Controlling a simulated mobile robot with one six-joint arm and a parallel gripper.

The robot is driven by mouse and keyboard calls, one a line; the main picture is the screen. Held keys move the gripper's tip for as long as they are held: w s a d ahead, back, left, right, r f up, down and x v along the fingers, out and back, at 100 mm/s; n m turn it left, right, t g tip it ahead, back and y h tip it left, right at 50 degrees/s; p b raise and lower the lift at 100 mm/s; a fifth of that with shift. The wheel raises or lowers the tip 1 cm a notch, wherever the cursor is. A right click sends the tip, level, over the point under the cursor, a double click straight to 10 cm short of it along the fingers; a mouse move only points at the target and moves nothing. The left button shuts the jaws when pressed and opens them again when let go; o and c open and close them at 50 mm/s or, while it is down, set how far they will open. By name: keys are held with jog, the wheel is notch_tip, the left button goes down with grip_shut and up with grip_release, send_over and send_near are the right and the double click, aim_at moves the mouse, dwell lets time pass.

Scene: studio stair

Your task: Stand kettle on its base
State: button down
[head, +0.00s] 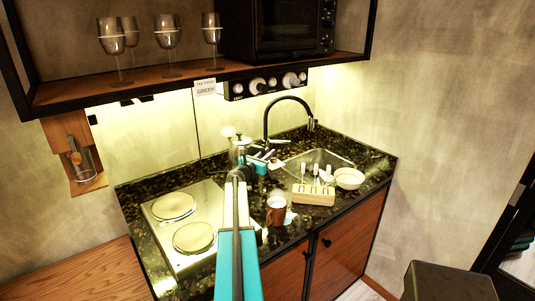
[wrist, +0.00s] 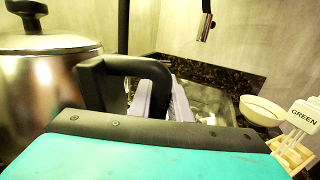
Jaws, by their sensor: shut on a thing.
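The kettle (head: 238,152) is a shiny metal pot with a lid and a black knob. It is at the back of the dark counter, left of the sink, partly hidden behind my arm. In the wrist view the kettle (wrist: 45,95) fills the left side, with its black handle (wrist: 125,67) towards the middle. My gripper (head: 262,166) is at the handle side of the kettle and shut on the handle. The kettle looks upright. Its underside is hidden, so I cannot tell what it rests on. I cannot make out the base in either view.
A two-plate hob (head: 205,215) lies at left. A brown mug (head: 276,211), a wooden block with white tags (head: 313,196) and a white bowl (head: 349,178) stand at the front and right. The sink (head: 318,160) and black tap (head: 288,99) are behind. A shelf (head: 140,90) hangs above.

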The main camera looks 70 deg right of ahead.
dwell(0.3)
jog(key=c, duration=1.7)
grip_release()
jog(key=shift+o, duration=0.2)
jog(key=shift+r, duration=0.15)
jog(key=w+a+b, duration=0.2)
jog(key=a+b, duration=0.1)
jog(key=a, duration=0.9)
jog(key=shift+b, duration=0.3)
jog(key=shift+w, duration=0.1)
